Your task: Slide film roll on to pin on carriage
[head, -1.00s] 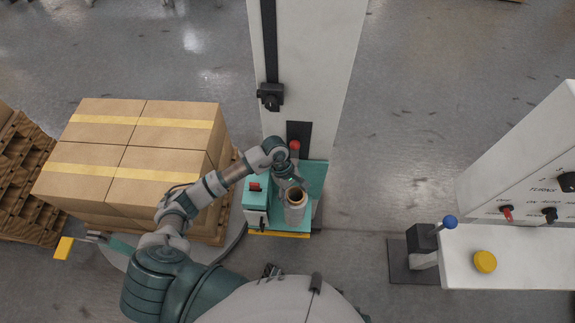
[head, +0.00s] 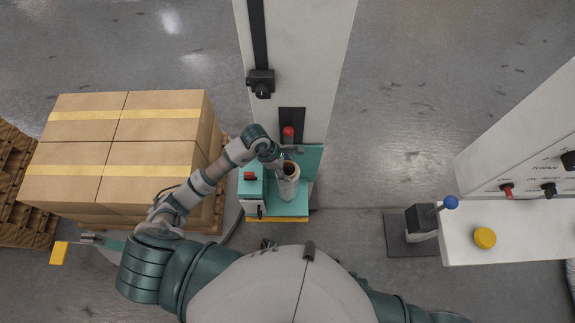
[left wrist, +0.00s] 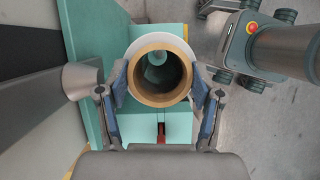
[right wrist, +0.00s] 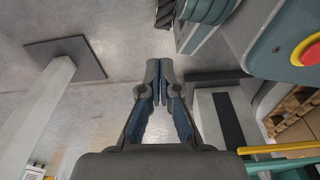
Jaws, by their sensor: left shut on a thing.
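The film roll (head: 287,186) is a pale upright cylinder with a brown core, over the teal carriage (head: 309,159) in the head view. My left gripper (head: 284,172) is shut on it. In the left wrist view the fingers stand on either side of the roll's core (left wrist: 160,96), which opens toward the camera. A teal shape shows inside the core; I cannot tell whether it is the pin, nor whether the roll is around the pin. My right gripper (right wrist: 159,78) has its fingertips together, empty, in the right wrist view.
The white mast (head: 300,60) stands behind the carriage, with a red knob (head: 288,132) at its foot. Stacked boxes (head: 120,150) are at the left. A control panel (head: 530,240) with a blue-knobbed lever (head: 450,202) is at the right.

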